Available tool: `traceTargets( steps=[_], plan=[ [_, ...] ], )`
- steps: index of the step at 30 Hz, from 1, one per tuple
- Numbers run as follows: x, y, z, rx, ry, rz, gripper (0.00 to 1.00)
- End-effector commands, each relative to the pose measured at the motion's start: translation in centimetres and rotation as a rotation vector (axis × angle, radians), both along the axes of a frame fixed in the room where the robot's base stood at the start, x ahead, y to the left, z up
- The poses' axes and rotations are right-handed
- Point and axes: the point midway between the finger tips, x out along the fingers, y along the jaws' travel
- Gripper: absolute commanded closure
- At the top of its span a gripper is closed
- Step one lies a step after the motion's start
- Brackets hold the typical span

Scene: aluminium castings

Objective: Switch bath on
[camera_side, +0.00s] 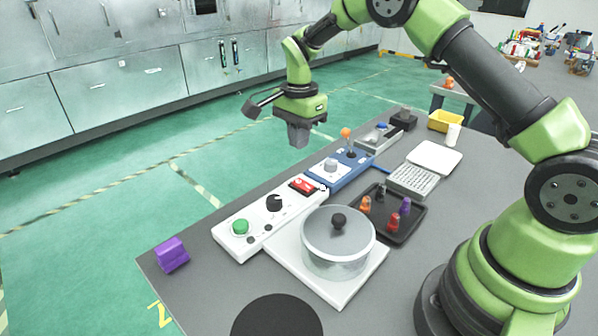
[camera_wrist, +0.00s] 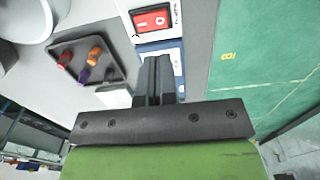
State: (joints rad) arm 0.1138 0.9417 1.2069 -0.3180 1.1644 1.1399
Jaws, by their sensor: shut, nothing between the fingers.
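A red rocker switch (camera_side: 302,185) sits on the white control panel (camera_side: 258,222), which also carries a green button (camera_side: 240,227) and a black knob (camera_side: 273,202). The switch also shows at the top of the wrist view (camera_wrist: 151,20), with white marks on its face; I cannot tell which side is pressed. A clear lidded vessel (camera_side: 338,245), which looks like the bath, stands on a white base beside the panel. My gripper (camera_side: 299,138) is shut and empty, pointing down above the bench near the blue unit. Its fingers show in the wrist view (camera_wrist: 160,75), apart from the switch.
A blue unit (camera_side: 343,172) with an orange-topped lever (camera_side: 346,133) adjoins the panel. A dark tray (camera_side: 388,222) of coloured pegs stands right of it. A purple block (camera_side: 172,254) lies at the bench's left corner. A black disc (camera_side: 277,318) is in front.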

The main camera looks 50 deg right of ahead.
Motion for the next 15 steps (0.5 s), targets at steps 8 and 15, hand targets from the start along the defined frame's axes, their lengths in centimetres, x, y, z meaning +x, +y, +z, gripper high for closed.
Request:
traceTargets(
  steps=[8, 15],
  plan=[
    [-0.1, 0.0, -5.9, 0.001, 0.004, 0.000, 1.00],
    [0.0, 0.0, -8.4, 0.001, 0.001, 0.001, 1.00]
  ],
)
